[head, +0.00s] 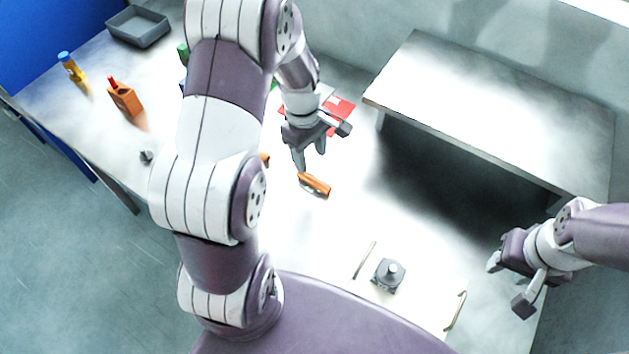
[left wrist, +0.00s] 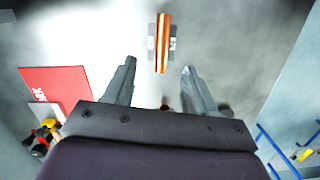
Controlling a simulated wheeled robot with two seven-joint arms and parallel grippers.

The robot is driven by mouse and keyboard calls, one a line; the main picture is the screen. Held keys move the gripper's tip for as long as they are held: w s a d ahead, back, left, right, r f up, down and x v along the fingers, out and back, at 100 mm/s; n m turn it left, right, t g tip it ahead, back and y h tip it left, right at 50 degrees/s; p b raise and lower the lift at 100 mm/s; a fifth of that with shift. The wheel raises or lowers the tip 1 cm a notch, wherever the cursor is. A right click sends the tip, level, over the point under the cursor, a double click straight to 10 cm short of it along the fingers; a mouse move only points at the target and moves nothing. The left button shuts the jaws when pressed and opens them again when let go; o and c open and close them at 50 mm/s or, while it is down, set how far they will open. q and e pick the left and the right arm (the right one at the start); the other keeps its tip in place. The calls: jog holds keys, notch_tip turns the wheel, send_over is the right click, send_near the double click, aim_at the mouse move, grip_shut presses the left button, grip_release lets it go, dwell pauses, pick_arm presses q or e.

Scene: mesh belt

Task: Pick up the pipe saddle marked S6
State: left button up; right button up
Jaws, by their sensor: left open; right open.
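A copper-coloured half-round piece on a grey flanged base (head: 314,184), apparently a pipe saddle, lies on the white table below my left gripper (head: 311,160). In the left wrist view the copper piece (left wrist: 163,42) lies beyond the fingertips, roughly centred between them, with pale marked patches on its flanges; the marking is too small to read. My left gripper (left wrist: 159,72) is open and empty, apart from the piece. Another orange piece (head: 265,159) is mostly hidden behind my left arm. My right gripper (head: 508,284) is open and empty at the right.
A red item (head: 339,114) lies behind the left gripper. A raised white shelf (head: 500,110) stands at the back right. A grey knobbed block (head: 388,275) sits near two handles in front. A grey tray (head: 138,27), orange box (head: 125,99) and yellow bottle (head: 71,68) stand left.

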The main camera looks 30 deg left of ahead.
aim_at(313, 179)
pick_arm(q)
jog(key=f, duration=0.5)
jog(key=d+f, duration=0.1)
jog(key=f, duration=0.1)
jog(key=shift+s+d+f+p, duration=0.1)
jog(key=shift+s+f+p, duration=0.2)
jog(key=shift+f, duration=0.1)
jog(key=shift+f, duration=0.2)
jog(key=c, duration=0.9)
